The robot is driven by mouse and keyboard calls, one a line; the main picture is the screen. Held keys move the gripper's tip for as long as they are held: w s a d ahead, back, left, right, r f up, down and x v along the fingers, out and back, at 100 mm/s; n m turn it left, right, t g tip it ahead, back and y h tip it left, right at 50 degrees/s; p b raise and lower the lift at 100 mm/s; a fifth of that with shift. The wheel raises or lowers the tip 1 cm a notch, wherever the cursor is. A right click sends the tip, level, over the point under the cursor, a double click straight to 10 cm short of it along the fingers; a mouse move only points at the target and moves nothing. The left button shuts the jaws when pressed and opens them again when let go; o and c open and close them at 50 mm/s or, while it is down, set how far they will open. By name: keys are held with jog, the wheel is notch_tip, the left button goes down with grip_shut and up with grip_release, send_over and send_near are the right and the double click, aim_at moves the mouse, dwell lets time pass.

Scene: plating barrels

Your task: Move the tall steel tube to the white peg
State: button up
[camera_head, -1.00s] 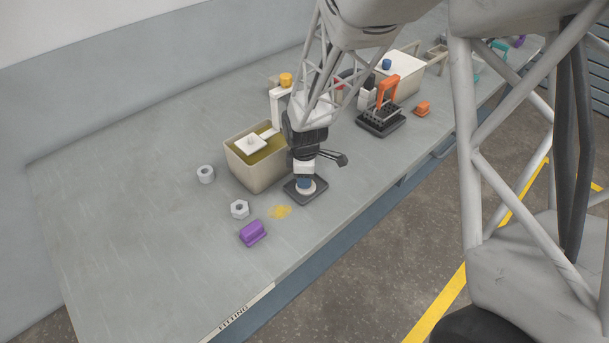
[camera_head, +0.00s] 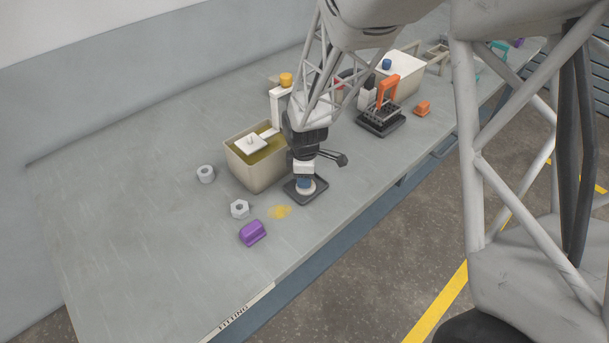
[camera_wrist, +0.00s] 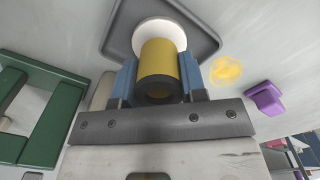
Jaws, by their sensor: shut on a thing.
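My gripper (camera_wrist: 160,76) has its two blue fingers shut on a yellow cylinder (camera_wrist: 159,60) with a dark, hollow near end. I cannot tell whether this is the tall steel tube; no other tall steel tube shows clearly. Beyond the cylinder, in line with it, is a white round base (camera_wrist: 160,30) on a dark tray (camera_wrist: 203,42). In the head view, my gripper (camera_head: 304,182) points down over the white round base (camera_head: 306,193) on the dark tray (camera_head: 318,194). My gripper hides most of the cylinder there, and no separate white peg can be made out.
A cream tank (camera_head: 256,178) with yellow liquid stands just left of my gripper. Two grey nut-like pieces (camera_head: 205,174) (camera_head: 239,208), a purple block (camera_head: 252,232) and a yellow stain (camera_head: 280,212) lie nearby. A dark rack (camera_head: 381,124) stands behind right. The table's left front is clear.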

jog(key=shift+f, duration=0.6)
dwell(0.3)
jog(key=o, duration=0.6)
jog(key=shift+o, duration=0.2)
jog(key=shift+r, duration=0.15)
notch_tip(320, 180, up, 11)
dwell(1.2)
dwell(0.5)
jog(key=s+d+r+m+t, duration=0.1)
jog(key=s+d+r+m, duration=0.8)
jog(key=s+d+r, duration=0.3)
jog(key=s+d+r+m, duration=0.3)
jog(key=s+d+m, duration=0.1)
jog(key=s, duration=0.3)
jog(key=s+d+r+m+t, duration=0.1)
jog(key=s+d+r+m, duration=0.2)
jog(key=s+d+m, duration=0.2)
jog(key=shift+s+d+t, duration=0.15)
jog(key=shift+s+t, duration=0.15)
jog(key=shift+s, duration=0.95)
